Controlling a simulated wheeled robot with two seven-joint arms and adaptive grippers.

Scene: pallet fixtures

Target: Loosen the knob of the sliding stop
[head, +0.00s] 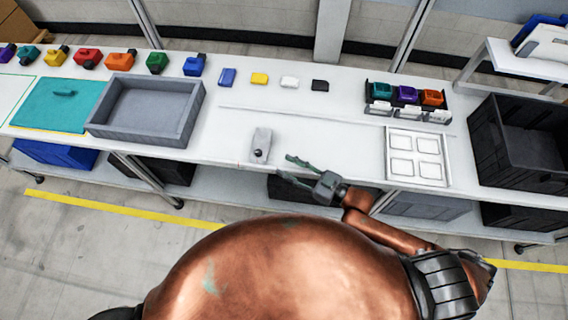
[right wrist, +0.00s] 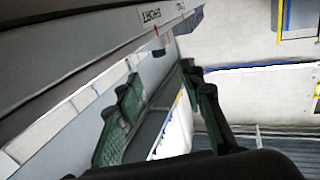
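The sliding stop (head: 263,138) is a small grey block standing on the white bench near its front edge, in the head view. A small dark round part, seemingly its knob (head: 258,153), shows low on its front side. My right gripper (head: 286,167) is just right of the stop and a little nearer me, at the bench's front edge. Its fingers are apart, point left and hold nothing; they touch neither stop nor knob as far as I can see. In the right wrist view the two green-padded fingers (right wrist: 160,100) are spread with nothing between them. My left gripper is not in view.
A grey tray (head: 101,119) and a teal plate (head: 40,108) lie left of the stop. A white four-pocket panel (head: 393,150) and a black crate (head: 483,145) are at right. Coloured blocks line the back. A printed label (right wrist: 150,14) shows in the wrist view.

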